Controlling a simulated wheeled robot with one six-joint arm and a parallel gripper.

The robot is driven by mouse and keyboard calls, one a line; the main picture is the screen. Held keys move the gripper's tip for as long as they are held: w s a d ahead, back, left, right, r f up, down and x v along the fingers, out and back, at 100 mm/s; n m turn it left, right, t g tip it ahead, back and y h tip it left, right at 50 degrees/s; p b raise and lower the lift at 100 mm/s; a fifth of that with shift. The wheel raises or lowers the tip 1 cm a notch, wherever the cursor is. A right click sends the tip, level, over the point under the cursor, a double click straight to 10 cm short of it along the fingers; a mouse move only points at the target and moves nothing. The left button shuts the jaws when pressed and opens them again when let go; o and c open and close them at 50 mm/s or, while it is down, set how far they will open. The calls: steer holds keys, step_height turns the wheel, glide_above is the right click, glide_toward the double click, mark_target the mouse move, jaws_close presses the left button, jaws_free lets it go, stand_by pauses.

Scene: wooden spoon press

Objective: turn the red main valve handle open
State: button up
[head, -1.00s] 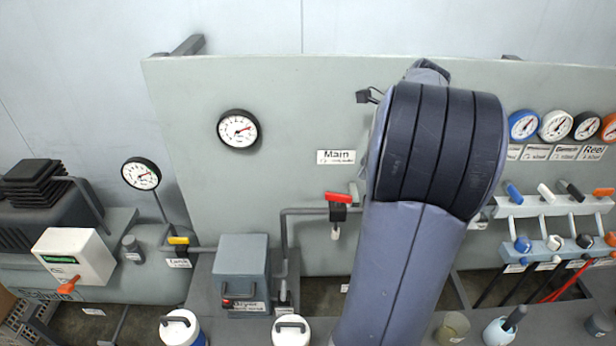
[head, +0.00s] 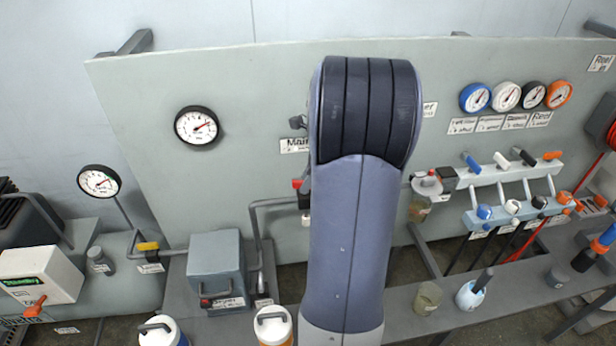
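The red main valve handle (head: 297,184) shows in the head view as a small red piece just left of my arm. It sits on the grey pipe, below the "Main" label (head: 294,146). Most of the handle is hidden behind my arm, so its angle cannot be made out now. My arm stands upright in the middle of the view. My gripper is not in view; only a small dark piece shows at the arm's left edge, near the label.
A round gauge (head: 197,126) is on the panel (head: 250,90) at left. A yellow valve handle (head: 148,246) and a grey box (head: 215,265) are lower left. Several gauges and a manifold (head: 515,175) are at right. White-lidded containers (head: 272,322) stand in front.

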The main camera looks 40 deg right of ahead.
steer(key=shift+c, duration=0.3)
jaws_close()
steer(key=shift+r+n+g+p, duration=0.15)
steer(key=shift+n+g+p, duration=0.25)
steer(key=shift+n+p, duration=0.5)
steer(key=shift+n+y, duration=0.4)
steer(key=shift+n, duration=0.3)
steer(key=shift+o, duration=0.3)
jaws_free()
